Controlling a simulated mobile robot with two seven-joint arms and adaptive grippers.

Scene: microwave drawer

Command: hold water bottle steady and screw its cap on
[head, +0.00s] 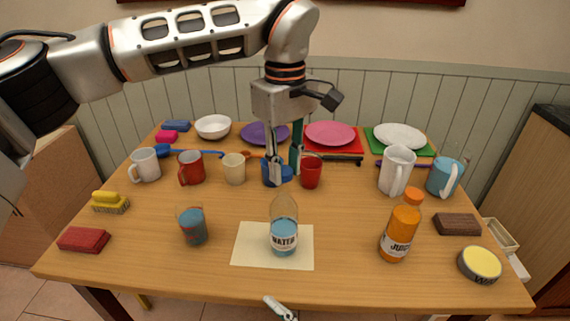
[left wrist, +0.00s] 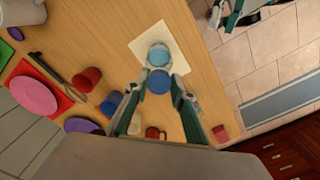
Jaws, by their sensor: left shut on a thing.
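The water bottle (head: 284,228), clear with blue water and a "WATER" label, stands upright on a cream mat (head: 245,258). Its top has no cap on it. My left gripper (head: 286,172) points down above and behind the bottle, shut on the blue cap (head: 287,174). The left wrist view shows the round cap (left wrist: 159,82) between the fingertips, apart from the bottle (left wrist: 159,55). My right gripper (head: 280,308) shows only in part at the bottom edge, in front of the table; its opening is unclear.
A juice bottle (head: 400,228) stands right of the mat and a glass of blue liquid (head: 192,226) left of it. A red cup (head: 311,171) and a blue cup (head: 269,172) stand close to my left gripper.

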